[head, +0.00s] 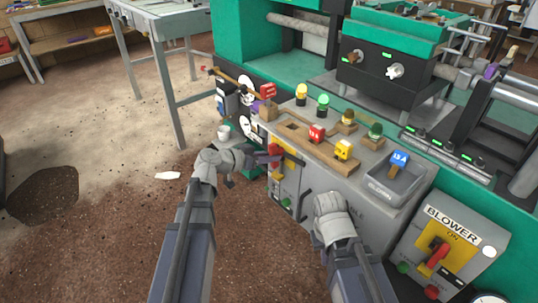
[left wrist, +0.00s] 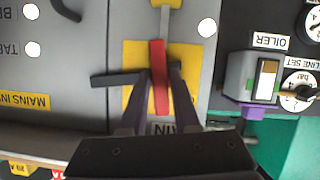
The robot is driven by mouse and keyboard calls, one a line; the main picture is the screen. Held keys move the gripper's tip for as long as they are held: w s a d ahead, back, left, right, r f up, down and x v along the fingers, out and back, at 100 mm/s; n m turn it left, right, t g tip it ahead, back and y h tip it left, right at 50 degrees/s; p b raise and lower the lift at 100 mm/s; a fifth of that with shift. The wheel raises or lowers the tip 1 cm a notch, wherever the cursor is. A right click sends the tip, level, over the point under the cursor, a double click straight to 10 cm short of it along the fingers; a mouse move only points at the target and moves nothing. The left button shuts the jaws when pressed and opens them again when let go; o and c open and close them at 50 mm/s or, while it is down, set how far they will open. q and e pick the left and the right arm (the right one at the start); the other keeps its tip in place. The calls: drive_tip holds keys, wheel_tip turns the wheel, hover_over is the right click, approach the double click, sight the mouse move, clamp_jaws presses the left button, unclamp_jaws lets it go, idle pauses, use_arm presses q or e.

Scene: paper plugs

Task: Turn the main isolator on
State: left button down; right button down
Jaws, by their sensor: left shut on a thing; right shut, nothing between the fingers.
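The main isolator has a red handle (head: 275,150) on a yellow plate on the front of the grey cabinet. In the left wrist view the red handle (left wrist: 159,80) lies between my left fingers, lengthwise up and down the picture, over the yellow plate (left wrist: 185,58). My left gripper (head: 268,158) is shut on this handle; it also shows in the left wrist view (left wrist: 160,88). A partly hidden label ending in "IN" sits by the plate. My right gripper (head: 303,200) is shut and empty, in front of the cabinet's lower part.
A blower box (head: 445,245) with its own red handle stands at the right. Coloured plugs stand on the cabinet top, beside a grey bin (head: 392,185) holding a blue tag. An oiler (left wrist: 265,78) is beside the isolator. A grey table (head: 165,25) stands back left.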

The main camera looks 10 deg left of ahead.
use_arm(q)
drive_tip(key=shift+s+m+y, duration=0.1)
drive_tip(key=shift+m+y, duration=0.4)
drive_tip(key=shift+m, duration=0.1)
idle(0.3)
drive_tip(key=c, duration=0.8)
unclamp_jaws()
drive_tip(key=shift+o, duration=0.2)
drive_tip(key=p+v, duration=0.3)
drive_tip(key=v, duration=0.4)
drive_tip(key=shift+s+a, duration=0.2)
drive_tip(key=shift+s, duration=0.15)
